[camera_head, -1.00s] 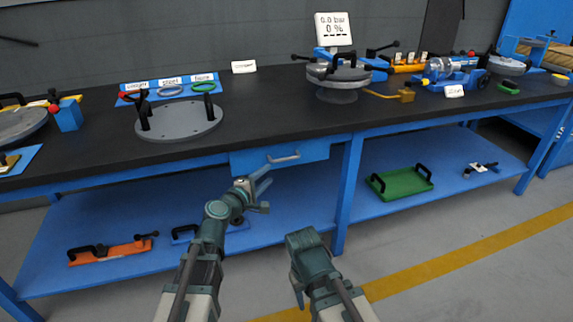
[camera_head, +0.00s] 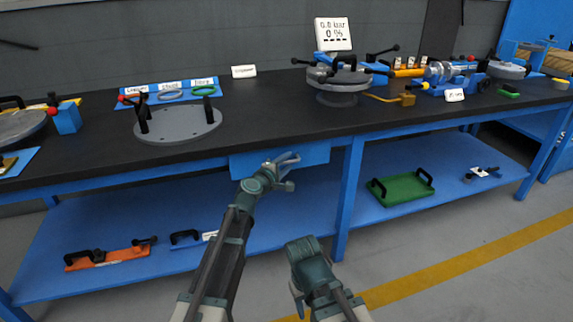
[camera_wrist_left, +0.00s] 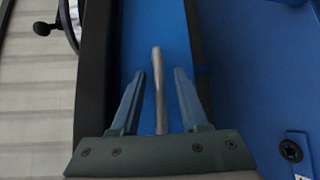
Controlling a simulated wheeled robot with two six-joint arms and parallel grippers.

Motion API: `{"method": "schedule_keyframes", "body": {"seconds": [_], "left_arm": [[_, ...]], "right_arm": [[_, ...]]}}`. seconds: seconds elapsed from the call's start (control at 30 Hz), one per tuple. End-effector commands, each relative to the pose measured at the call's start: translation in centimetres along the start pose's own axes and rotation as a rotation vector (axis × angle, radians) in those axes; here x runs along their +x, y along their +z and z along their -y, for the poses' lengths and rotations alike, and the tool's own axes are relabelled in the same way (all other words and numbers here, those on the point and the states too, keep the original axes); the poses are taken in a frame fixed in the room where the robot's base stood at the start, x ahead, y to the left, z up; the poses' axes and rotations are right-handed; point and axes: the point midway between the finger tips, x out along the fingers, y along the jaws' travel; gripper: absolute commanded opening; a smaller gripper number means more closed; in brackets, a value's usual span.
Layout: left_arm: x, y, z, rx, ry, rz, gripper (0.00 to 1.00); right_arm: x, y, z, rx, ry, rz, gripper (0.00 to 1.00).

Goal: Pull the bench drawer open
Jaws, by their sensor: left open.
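The bench drawer (camera_head: 310,154) is a blue box front under the black worktop, and it looks closed. Its grey bar handle (camera_wrist_left: 158,85) shows in the left wrist view, lying between my two fingers with a gap on each side. My left gripper (camera_head: 286,162) is open in front of the drawer, its fingers reaching to the handle and covering much of it in the head view. The left gripper also shows in the left wrist view (camera_wrist_left: 160,73). My right arm's end (camera_head: 308,265) is low in front of the bench, well away from the drawer; its fingers cannot be made out.
The black worktop (camera_head: 260,122) overhangs the drawer. A blue bench leg (camera_head: 348,195) stands right of it. The lower shelf (camera_head: 290,215) holds an orange tray (camera_head: 105,258) and a green tray (camera_head: 400,189). A grey flange plate (camera_head: 180,124) sits on the worktop above left.

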Motion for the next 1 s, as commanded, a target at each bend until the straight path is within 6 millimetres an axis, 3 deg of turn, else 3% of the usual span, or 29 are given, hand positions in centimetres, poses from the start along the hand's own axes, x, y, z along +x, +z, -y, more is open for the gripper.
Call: {"method": "schedule_keyframes", "body": {"seconds": [0.27, 0.53, 1.0], "left_arm": [[0.10, 0.03, 0.00, 0.000, 0.000, 0.000, 0.45], [0.09, 0.03, 0.00, 0.000, 0.000, 0.000, 0.00], [0.08, 0.02, 0.01, 0.000, 0.000, 0.001, 0.00]], "right_arm": [[0.01, 0.00, 0.00, 0.000, 0.000, 0.000, 0.50], [0.01, 0.00, 0.00, 0.000, 0.000, 0.000, 0.50], [0.02, 0.00, 0.00, 0.000, 0.000, 0.000, 0.50]]}}
